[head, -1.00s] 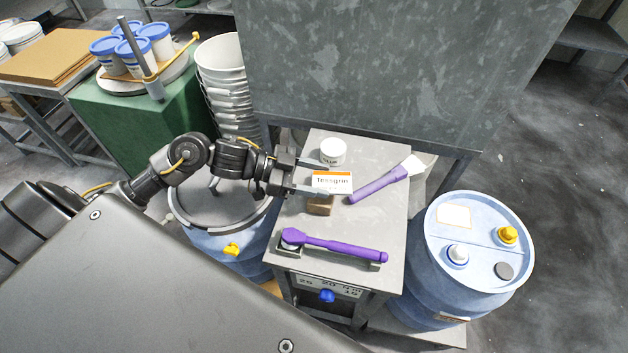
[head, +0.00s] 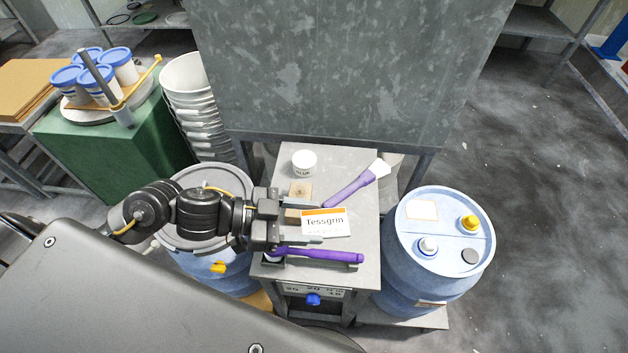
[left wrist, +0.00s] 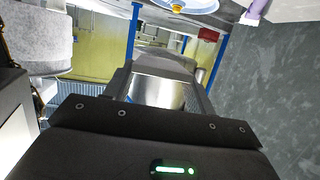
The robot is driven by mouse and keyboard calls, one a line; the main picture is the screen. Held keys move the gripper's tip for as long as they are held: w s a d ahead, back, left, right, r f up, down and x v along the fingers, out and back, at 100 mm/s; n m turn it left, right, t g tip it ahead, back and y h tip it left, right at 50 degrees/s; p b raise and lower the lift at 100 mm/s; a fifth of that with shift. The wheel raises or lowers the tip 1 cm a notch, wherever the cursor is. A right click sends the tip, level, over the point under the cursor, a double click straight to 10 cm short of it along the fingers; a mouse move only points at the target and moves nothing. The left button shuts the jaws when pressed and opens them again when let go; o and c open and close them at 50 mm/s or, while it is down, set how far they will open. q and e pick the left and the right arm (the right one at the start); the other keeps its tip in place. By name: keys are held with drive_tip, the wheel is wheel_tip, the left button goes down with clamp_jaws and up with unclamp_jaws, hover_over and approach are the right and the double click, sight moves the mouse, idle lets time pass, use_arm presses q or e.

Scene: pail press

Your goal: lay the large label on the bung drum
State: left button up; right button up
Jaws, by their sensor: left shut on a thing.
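The large label (head: 325,225) is a white card with an orange top band and the word "Tessgrin". My left gripper (head: 299,221) is shut on it, above the small grey table (head: 352,160). In the head view the label reads upright and reaches to the right beyond the fingers. The bung drum (head: 398,262) is the blue drum at right. Its top has a yellow bung (head: 468,223), a pale bung (head: 428,246), a dark grey disc and a pale outlined rectangle (head: 421,210). In the left wrist view the label cannot be made out clearly. My right gripper is not in view.
On the table are a white jar (head: 304,161), a beige square (head: 300,191), a wooden block (head: 292,215), a purple-handled brush (head: 348,192) and a purple-handled tool (head: 325,256). Another blue drum (head: 213,279) stands left. A grey metal cabinet (head: 320,70) rises behind the table.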

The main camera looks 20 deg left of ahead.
use_arm(q)
drive_tip(key=shift+s+f, duration=0.1)
drive_tip(key=shift+f, duration=0.05)
drive_tip(key=shift+w+a+f, duration=0.2)
drive_tip(key=shift+a+f, duration=0.3)
drive_tip(key=shift+f, duration=0.15)
drive_tip(key=w+a+r+n+t, duration=0.1)
drive_tip(key=w+a+r, duration=0.2)
drive_tip(key=w+a, duration=0.1)
drive_tip(key=w+a+r+n+t+y+p, duration=0.1)
drive_tip(key=w+a+r, duration=0.2)
drive_tip(key=w, duration=0.4)
drive_tip(key=shift+a+p, duration=0.3)
drive_tip(key=shift+a, duration=0.3)
